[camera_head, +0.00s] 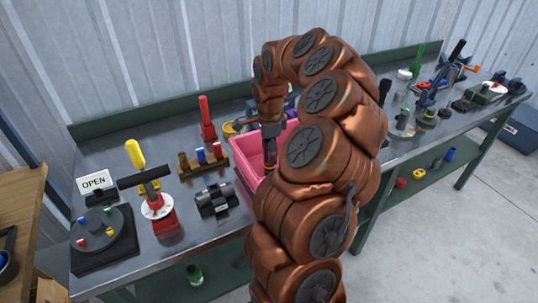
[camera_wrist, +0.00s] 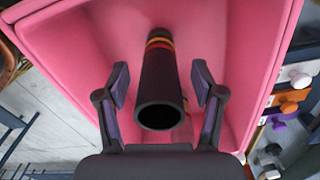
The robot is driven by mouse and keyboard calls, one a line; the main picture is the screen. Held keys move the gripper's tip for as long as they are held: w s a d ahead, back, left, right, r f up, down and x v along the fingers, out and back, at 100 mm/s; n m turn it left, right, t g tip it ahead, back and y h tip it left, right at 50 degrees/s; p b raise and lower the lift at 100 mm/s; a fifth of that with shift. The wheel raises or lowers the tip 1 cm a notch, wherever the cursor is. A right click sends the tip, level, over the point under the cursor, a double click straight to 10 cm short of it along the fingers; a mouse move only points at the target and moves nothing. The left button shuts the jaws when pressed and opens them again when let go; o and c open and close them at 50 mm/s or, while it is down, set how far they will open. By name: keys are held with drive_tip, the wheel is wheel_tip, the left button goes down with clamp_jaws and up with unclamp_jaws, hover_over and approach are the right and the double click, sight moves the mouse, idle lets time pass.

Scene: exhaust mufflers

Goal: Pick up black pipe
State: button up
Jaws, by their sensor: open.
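The black pipe (camera_wrist: 159,72) is a dark hollow tube with orange and red bands near its far end. In the wrist view its open end faces the camera, and it extends into the pink bin (camera_wrist: 235,70). My gripper (camera_wrist: 161,86) is open, with one finger on each side of the pipe and a visible gap on both sides. In the head view my gripper (camera_head: 270,140) points down into the pink bin (camera_head: 246,174). My arm hides the bin's right part there.
The bin stands on a metal workbench crowded with tools. A black clamp-like part (camera_head: 214,200), a rack of coloured pegs (camera_head: 203,160) and a red stand (camera_head: 164,215) are left of the bin. More tools stand on the bench at right.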

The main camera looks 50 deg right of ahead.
drive_tip(key=shift+f, duration=0.15)
drive_tip(key=c, duration=1.2)
drive_tip(key=shift+o, duration=0.2)
